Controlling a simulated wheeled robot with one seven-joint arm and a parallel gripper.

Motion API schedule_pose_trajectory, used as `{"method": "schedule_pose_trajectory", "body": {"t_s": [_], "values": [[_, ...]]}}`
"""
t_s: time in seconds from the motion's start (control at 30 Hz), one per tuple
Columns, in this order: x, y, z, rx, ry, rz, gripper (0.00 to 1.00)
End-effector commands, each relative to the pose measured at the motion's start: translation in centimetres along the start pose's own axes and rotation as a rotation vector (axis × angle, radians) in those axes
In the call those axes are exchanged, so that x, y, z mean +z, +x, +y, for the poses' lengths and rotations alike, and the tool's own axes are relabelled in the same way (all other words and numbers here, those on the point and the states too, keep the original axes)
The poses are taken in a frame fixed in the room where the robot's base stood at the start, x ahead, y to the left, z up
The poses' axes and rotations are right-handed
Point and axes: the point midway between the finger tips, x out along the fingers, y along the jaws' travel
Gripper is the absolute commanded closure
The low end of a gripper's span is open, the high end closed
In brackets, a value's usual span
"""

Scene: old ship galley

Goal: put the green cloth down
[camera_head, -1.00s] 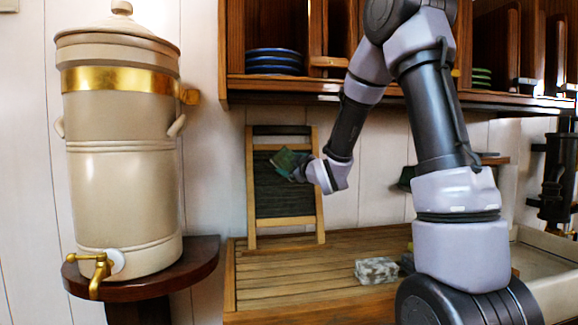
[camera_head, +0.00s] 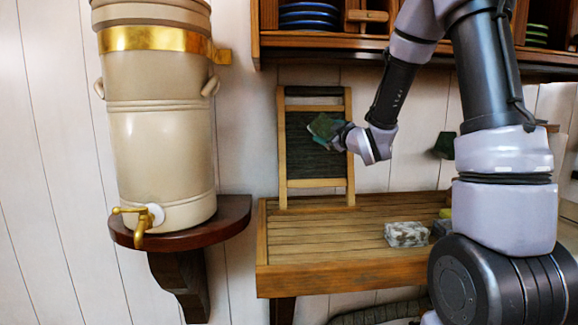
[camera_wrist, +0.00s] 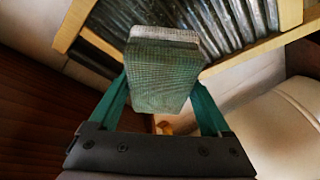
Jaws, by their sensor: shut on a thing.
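The green cloth (camera_head: 325,127) is a folded, block-like pad, held up in front of the upper part of a washboard (camera_head: 351,165). My gripper (camera_head: 336,132) is shut on it. In the wrist view the cloth (camera_wrist: 160,75) shows a woven green face and a paler grey far end. It sits between the two teal fingers of my gripper (camera_wrist: 163,100). The wooden counter (camera_head: 320,250) lies below, and the cloth is clear of it. Whether the cloth touches the washboard cannot be told.
A speckled grey block (camera_head: 407,234) lies on the counter, with a dark block (camera_head: 441,228) and a yellow thing (camera_head: 445,213) beside it. The counter's left half is bare. A large beige urn (camera_head: 160,130) stands on a bracket shelf (camera_head: 235,215) at left. Plates (camera_head: 309,16) sit in the rack above.

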Motion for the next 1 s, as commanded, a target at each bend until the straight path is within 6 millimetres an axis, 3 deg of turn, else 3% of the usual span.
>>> {"method": "schedule_pose_trajectory", "body": {"t_s": [0.03, 0.2, 0.43, 0.6, 1.0], "values": [[2.1, -0.1, -0.5, -0.003, -0.002, -0.012, 0.8], [8.6, -1.1, -2.2, -0.01, -0.01, -0.011, 0.8], [14.9, -3.6, -4.5, -0.018, 0.002, 0.004, 0.8], [16.7, -4.8, -5.4, -0.021, 0.009, 0.016, 0.8], [16.9, -4.9, -5.5, -0.025, 0.011, 0.016, 0.8]]}}
